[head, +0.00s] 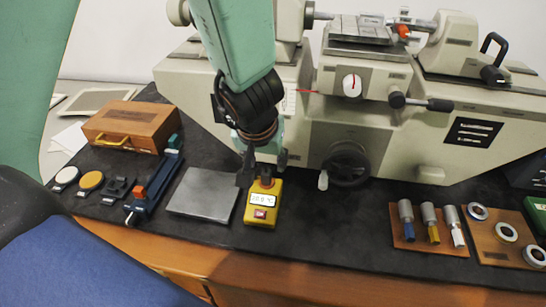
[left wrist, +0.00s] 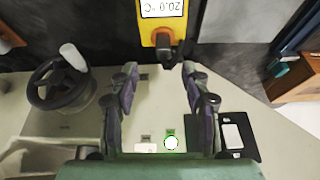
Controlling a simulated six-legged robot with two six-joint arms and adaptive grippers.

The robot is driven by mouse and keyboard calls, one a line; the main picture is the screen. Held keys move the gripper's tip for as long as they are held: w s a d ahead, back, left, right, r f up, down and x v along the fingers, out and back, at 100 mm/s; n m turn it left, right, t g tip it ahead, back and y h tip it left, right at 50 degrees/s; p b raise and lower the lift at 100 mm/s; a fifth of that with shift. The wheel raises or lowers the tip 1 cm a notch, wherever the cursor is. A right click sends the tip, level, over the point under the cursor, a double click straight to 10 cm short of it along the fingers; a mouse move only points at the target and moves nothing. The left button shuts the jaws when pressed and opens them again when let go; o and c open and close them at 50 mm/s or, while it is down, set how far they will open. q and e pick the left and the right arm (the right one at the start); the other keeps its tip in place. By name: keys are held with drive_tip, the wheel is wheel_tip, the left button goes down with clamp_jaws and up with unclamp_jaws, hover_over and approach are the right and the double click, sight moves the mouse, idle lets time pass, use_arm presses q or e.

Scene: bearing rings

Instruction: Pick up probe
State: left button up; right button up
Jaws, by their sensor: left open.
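A yellow meter (head: 262,213) with a lit display stands on the dark bench mat, and it also shows at the top of the left wrist view (left wrist: 148,32). A small dark piece, which looks like the probe (head: 266,176), sits at its far end; in the left wrist view the probe (left wrist: 165,45) points toward my fingers. My left gripper (head: 264,168) is open, its fingers spread on either side of the probe end in the head view. In the left wrist view the gap of the gripper (left wrist: 160,70) is empty. My right gripper is not seen.
A grey plate (head: 203,194) lies left of the meter, with a blue stand (head: 155,187) and wooden case (head: 130,125) further left. A large machine (head: 365,110) with a handwheel (head: 347,164) stands behind. Wooden trays of plugs (head: 428,232) and rings (head: 503,240) are right.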

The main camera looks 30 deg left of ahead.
sight(266, 172)
use_arm(q)
drive_tip(key=b+x, duration=0.2)
drive_tip(key=x, duration=0.4)
drive_tip(key=shift+a+f, duration=0.15)
drive_tip(key=shift+f, duration=0.2)
drive_tip(key=shift+w+a+f, duration=0.15)
drive_tip(key=shift+w+f, duration=0.05)
drive_tip(key=shift+f, duration=0.05)
drive_tip(key=shift+a, duration=0.1)
drive_tip(key=shift+s+r, duration=0.1)
drive_tip(key=c, duration=0.4)
clamp_jaws()
